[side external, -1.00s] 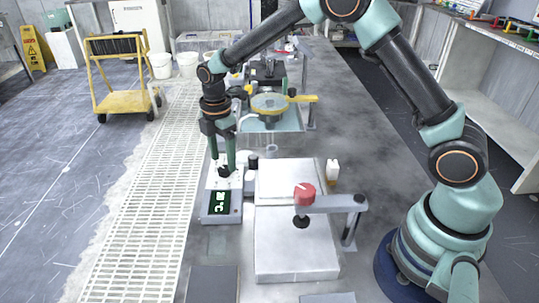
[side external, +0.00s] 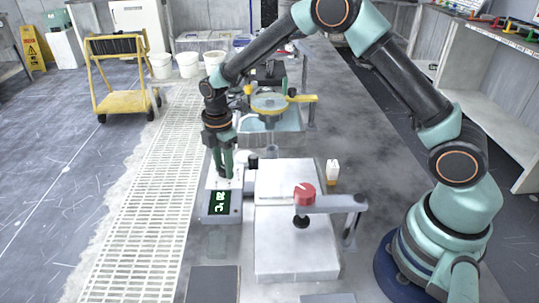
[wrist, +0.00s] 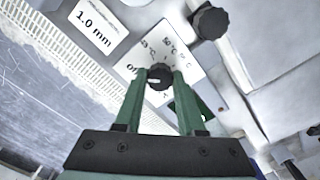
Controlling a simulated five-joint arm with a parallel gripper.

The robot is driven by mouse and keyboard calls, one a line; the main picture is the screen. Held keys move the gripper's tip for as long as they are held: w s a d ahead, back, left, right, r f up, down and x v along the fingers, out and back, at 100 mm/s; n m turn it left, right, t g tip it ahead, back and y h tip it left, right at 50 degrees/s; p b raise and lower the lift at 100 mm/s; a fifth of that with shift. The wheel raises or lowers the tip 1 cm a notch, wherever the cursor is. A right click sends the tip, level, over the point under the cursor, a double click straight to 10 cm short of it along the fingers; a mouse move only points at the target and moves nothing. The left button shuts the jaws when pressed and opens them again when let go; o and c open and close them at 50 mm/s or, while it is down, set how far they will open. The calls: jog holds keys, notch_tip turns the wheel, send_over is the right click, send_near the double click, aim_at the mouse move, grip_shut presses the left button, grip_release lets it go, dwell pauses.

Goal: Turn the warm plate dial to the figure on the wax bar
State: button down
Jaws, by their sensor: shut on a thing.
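The warm plate dial (wrist: 159,77) is a round black knob with a white pointer mark, on a white scale plate (wrist: 187,66) printed with "Off" and several °C figures, most too small to read surely. The pointer mark faces left in the wrist view, roughly toward the "Off" side. My gripper (wrist: 158,80) is shut on the dial, a green finger on either side.
A pale plate (side external: 297,255) lies right of the box, with a red knob (side external: 304,194) on a bracket over it. A small white bottle (side external: 333,172) stands behind. A "1.0 mm" label (wrist: 94,29) shows near the dial.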

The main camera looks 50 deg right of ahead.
jog(key=shift+m, duration=0.3)
jog(key=m, duration=0.8)
jog(key=shift+r, duration=0.1)
jog(key=m, duration=0.4)
jog(key=shift+m, duration=0.3)
jog(key=m, duration=1)
jog(key=shift+m, duration=0.4)
jog(key=m, duration=0.5)
jog(key=shift+m, duration=0.3)
